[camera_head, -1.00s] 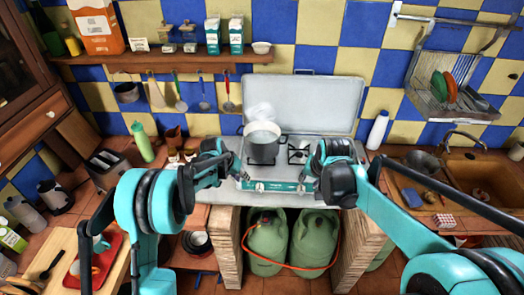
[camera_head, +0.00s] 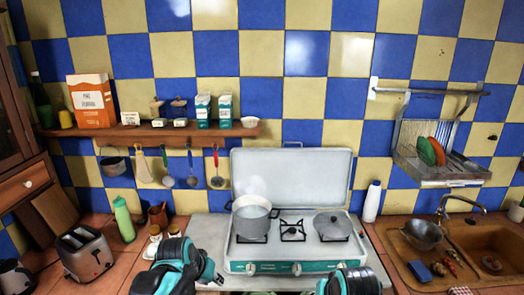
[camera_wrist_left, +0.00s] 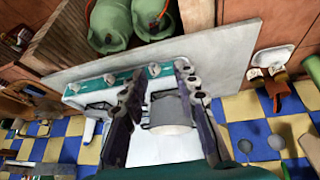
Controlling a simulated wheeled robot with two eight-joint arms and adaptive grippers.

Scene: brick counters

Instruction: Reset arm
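My left gripper (camera_head: 212,275) is low in the head view, in front of the stove's left front corner, and looks small there. In the left wrist view its two dark fingers (camera_wrist_left: 158,75) are spread wide with nothing held between them. The stove and a grey pot show beyond the fingers in that view. My right arm (camera_head: 350,282) shows only as a teal and black joint at the bottom edge, in front of the stove's right side. Its gripper is hidden or out of frame.
A camping stove (camera_head: 297,267) with its lid raised carries a pot (camera_head: 252,222) on the left burner and a covered pan (camera_head: 333,226) on the right. A toaster (camera_head: 85,250) and green bottle (camera_head: 123,220) stand left. A sink (camera_head: 480,262) is right.

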